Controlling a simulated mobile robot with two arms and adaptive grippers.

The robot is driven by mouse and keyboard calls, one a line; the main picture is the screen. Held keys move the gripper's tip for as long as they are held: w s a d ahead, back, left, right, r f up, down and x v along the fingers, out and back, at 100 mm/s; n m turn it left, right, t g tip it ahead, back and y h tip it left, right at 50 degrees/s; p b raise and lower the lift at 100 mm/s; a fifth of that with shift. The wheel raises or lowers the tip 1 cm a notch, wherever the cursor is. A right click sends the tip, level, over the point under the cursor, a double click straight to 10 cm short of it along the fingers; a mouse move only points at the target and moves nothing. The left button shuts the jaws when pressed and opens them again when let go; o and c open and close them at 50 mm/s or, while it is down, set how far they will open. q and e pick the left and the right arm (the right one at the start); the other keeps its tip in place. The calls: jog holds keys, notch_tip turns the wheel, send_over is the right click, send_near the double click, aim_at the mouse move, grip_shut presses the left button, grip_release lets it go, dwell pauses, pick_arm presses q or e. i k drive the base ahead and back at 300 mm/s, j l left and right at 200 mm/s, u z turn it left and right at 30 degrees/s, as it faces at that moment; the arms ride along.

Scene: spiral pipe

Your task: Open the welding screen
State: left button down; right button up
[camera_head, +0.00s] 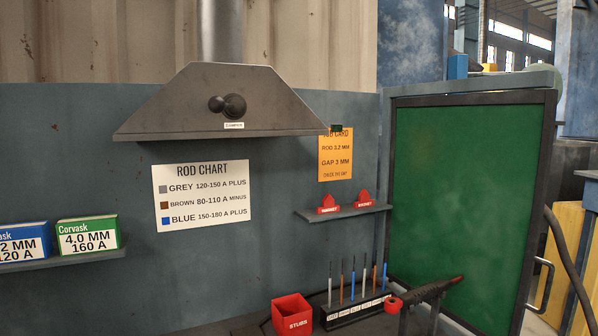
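The welding screen (462,190) is a green panel in a dark frame at the right. Its left edge meets the grey-blue back wall of the booth. A dark, bar-shaped handle (541,285) shows at its lower right edge. The bottom of the screen is partly hidden behind a dark holder-like tool and cut off by the picture edge. Neither of my grippers is in view, so nothing is seen touching the screen or its handle.
A dark tool (430,290), a rod rack (355,308) and a red STUBS box (292,315) stand in front of the screen's lower left. A small shelf (345,212) holds two red pieces.

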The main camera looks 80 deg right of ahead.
aim_at(468, 174)
jog(key=z, duration=3.75)
